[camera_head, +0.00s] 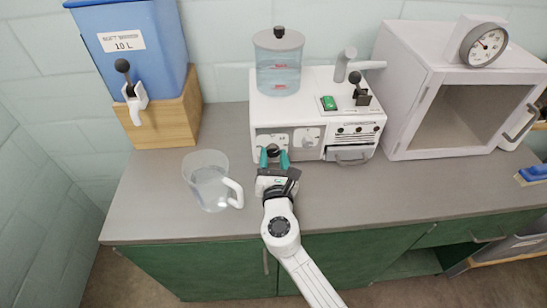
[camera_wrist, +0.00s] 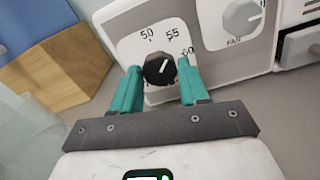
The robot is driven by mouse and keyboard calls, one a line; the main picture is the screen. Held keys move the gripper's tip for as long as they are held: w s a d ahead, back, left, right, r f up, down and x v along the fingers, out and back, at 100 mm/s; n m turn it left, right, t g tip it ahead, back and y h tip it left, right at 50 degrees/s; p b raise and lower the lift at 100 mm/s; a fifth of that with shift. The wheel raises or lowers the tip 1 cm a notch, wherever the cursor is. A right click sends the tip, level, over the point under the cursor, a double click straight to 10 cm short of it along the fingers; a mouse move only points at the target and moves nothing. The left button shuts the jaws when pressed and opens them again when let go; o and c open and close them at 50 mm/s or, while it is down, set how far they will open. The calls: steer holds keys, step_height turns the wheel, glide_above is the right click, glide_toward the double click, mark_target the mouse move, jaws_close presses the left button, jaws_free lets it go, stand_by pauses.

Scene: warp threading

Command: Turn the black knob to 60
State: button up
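The black knob (camera_wrist: 159,71) sits on a white dial plate (camera_wrist: 133,45) marked 50, 55 and 60, on the front of the white machine. Its white pointer line slants up and right, seemingly between 55 and 60. My gripper (camera_wrist: 158,80) has its two teal fingers on the left and right of the knob. A small gap shows on each side, so the fingers look open and apart from it. In the head view my gripper (camera_head: 274,160) is at the machine's front left, with the knob (camera_head: 272,150) between its fingertips.
A grey FAN knob (camera_wrist: 241,18) is right of the dial. A clear jug (camera_head: 207,187) stands on the counter left of my gripper. A blue tank (camera_head: 150,55) on a wooden block is farther left. A white cabinet (camera_head: 407,90) with a gauge is on the right.

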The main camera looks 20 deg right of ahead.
steer(key=c, duration=0.6)
steer(key=shift+f+m+b, duration=0.1)
steer(key=shift+m+b, duration=0.2)
steer(key=shift+b, duration=0.05)
steer(key=m+b, duration=0.3)
steer(key=shift+f+m, duration=0.1)
steer(key=shift+m, duration=0.2)
steer(key=m+b, duration=0.3)
steer(key=m, duration=0.1)
steer(key=shift+m, duration=0.3)
steer(key=o, duration=1.1)
steer(key=shift+r, duration=0.2)
steer(key=shift+c, duration=0.2)
